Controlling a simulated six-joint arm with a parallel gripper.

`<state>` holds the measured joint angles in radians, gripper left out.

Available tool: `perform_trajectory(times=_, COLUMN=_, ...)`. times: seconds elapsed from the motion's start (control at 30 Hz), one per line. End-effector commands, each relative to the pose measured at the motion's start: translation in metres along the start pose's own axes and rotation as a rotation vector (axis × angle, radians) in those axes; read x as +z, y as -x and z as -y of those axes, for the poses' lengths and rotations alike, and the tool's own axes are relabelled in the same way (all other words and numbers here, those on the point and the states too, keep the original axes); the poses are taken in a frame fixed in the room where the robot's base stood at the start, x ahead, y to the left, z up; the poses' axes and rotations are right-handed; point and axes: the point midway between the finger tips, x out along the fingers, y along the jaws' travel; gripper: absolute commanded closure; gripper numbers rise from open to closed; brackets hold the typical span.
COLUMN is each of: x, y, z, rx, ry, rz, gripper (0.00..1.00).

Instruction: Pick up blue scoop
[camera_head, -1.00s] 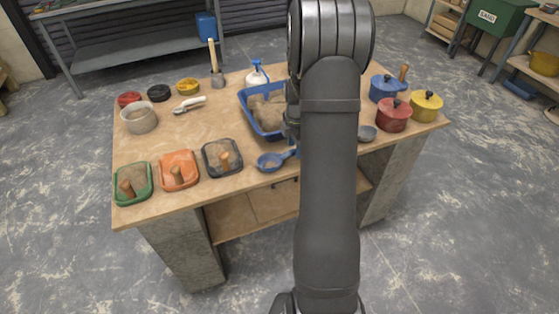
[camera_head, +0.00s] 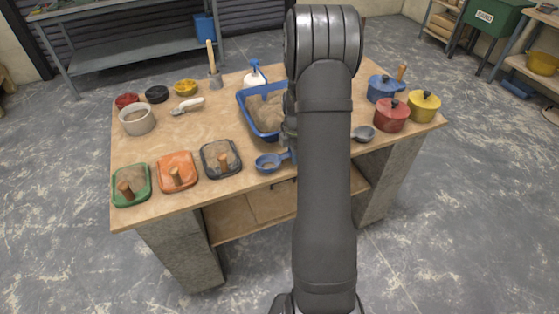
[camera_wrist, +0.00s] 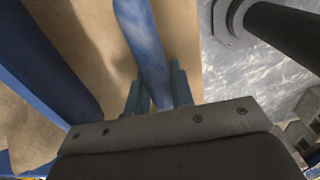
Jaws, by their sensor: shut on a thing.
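The blue scoop (camera_head: 268,162) is near the front edge of the wooden table, in front of the blue tub. Its bowl shows left of my arm, and my arm hides the rest of its handle. In the wrist view the blue scoop handle (camera_wrist: 145,45) runs up from between the fingers. My gripper (camera_wrist: 159,90) is shut on this handle. I cannot tell whether the scoop touches the table.
The blue tub (camera_head: 243,97) of sand stands just behind the scoop. A black-rimmed tray (camera_head: 239,165) with a wooden handle is close on the left. A small grey bowl (camera_head: 363,134) and a red pot (camera_head: 392,116) are on the right. Bare table lies at centre left.

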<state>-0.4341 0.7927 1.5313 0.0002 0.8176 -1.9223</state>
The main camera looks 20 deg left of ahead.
Motion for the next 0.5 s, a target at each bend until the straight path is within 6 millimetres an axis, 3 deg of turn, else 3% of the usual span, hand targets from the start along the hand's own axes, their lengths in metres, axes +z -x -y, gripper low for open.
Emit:
perform_trajectory(times=0.27, x=0.0, y=0.007, z=0.0, rx=0.001, ry=0.0, rz=0.0, gripper=1.0)
perform_trajectory(times=0.5, x=0.0, y=0.043, z=-0.001, rx=0.005, ry=0.0, rz=0.002, gripper=1.0)
